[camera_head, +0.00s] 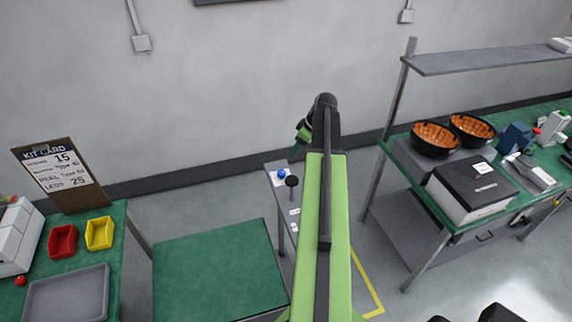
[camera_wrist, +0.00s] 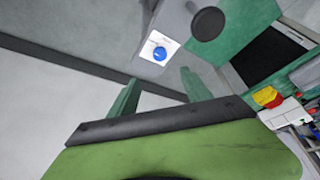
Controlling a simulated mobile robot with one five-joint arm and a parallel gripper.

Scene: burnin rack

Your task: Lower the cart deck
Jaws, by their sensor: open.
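The cart deck (camera_head: 215,265) is a flat green-topped surface at the lower middle of the head view. A narrow grey post (camera_head: 283,212) stands at its right side. On its top are a blue button (camera_head: 281,173) on a white plate and a round black knob (camera_head: 292,181). The blue button (camera_wrist: 160,54) and black knob (camera_wrist: 207,24) also show at the top of the wrist view. My gripper (camera_head: 302,134) is beyond and above the post in the head view. Its green fingers (camera_wrist: 160,92) are apart and empty in the wrist view, clear of the button.
A left bench holds a red bin (camera_head: 62,241), a yellow bin (camera_head: 99,233), a grey tray (camera_head: 67,296) and a kit card (camera_head: 60,172). A right bench holds black bowls (camera_head: 436,139) and a black-topped box (camera_head: 472,190). Grey wall stands behind; yellow tape (camera_head: 367,281) marks the floor.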

